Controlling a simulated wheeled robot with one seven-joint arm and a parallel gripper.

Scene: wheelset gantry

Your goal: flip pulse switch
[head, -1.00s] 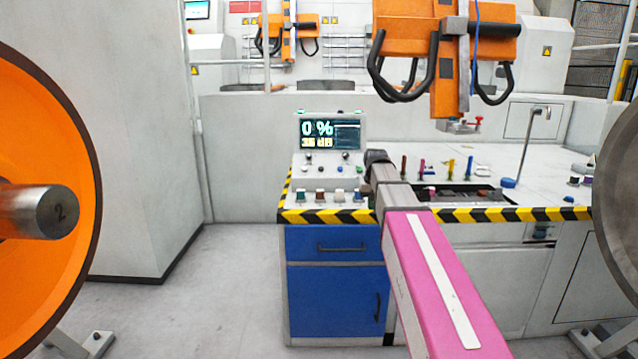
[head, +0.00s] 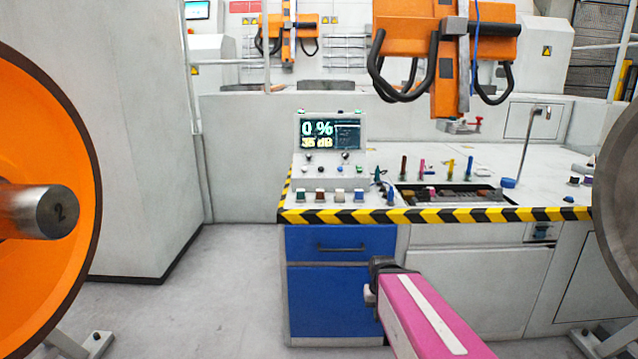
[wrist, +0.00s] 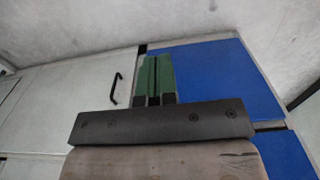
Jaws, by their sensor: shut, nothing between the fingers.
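The control panel (head: 327,172) stands at the left end of the workbench, below a display (head: 330,131) reading "0 %" and "35 dB". Small knobs and toggles sit on its sloped face. A row of coloured switches (head: 340,195) stands along its front ledge. I cannot tell which one is the pulse switch. My gripper shows in the wrist view (wrist: 153,62) with its green fingers together and nothing between them, in front of a blue cabinet front. In the head view, the dark end of my arm is below the bench edge, apart from the panel; the fingertips are hidden there.
A yellow-black striped edge (head: 440,215) runs along the bench front. Blue drawers (head: 338,300) are below the panel. Upright coloured handles (head: 437,168) stand right of it. An orange hoist (head: 447,50) hangs above. An orange wheel (head: 45,130) is at the left.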

